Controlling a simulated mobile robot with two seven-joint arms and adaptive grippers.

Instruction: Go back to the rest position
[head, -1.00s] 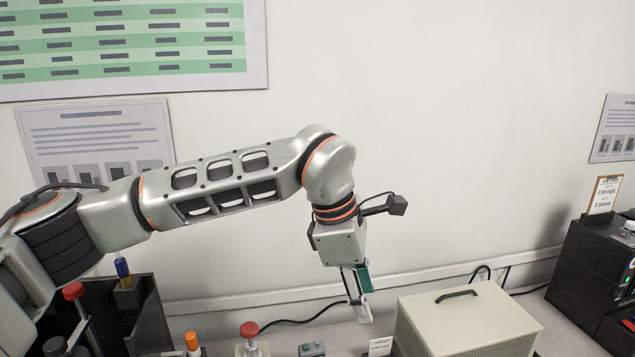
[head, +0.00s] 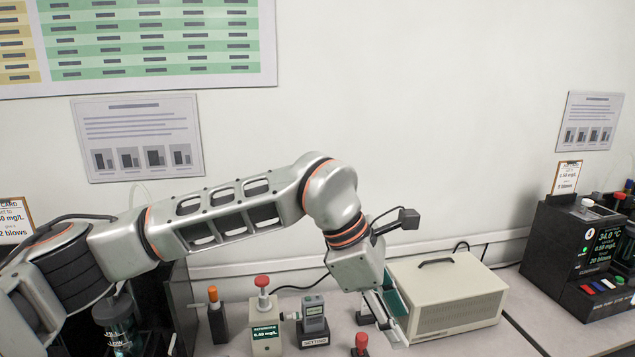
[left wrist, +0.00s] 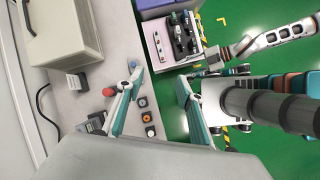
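My left gripper (head: 390,318) hangs from the bent left arm and points down, in front of the left part of the beige box (head: 450,290) in the head view. In the left wrist view its two fingers (left wrist: 158,78) stand wide apart with nothing between them; the bench edge and green floor show through the gap. My right arm shows at the upper right of the left wrist view, with its gripper (left wrist: 216,57) near a bench end holding dark devices. It is too small there to tell its finger state, and it is outside the head view.
Below the left arm stand a tester with a red knob (head: 265,325), a small grey device (head: 313,318) and an orange-capped bottle (head: 216,315). A red knob (head: 361,345) is close to the left gripper. A black machine (head: 575,260) stands right. Open floor lies beyond the bench.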

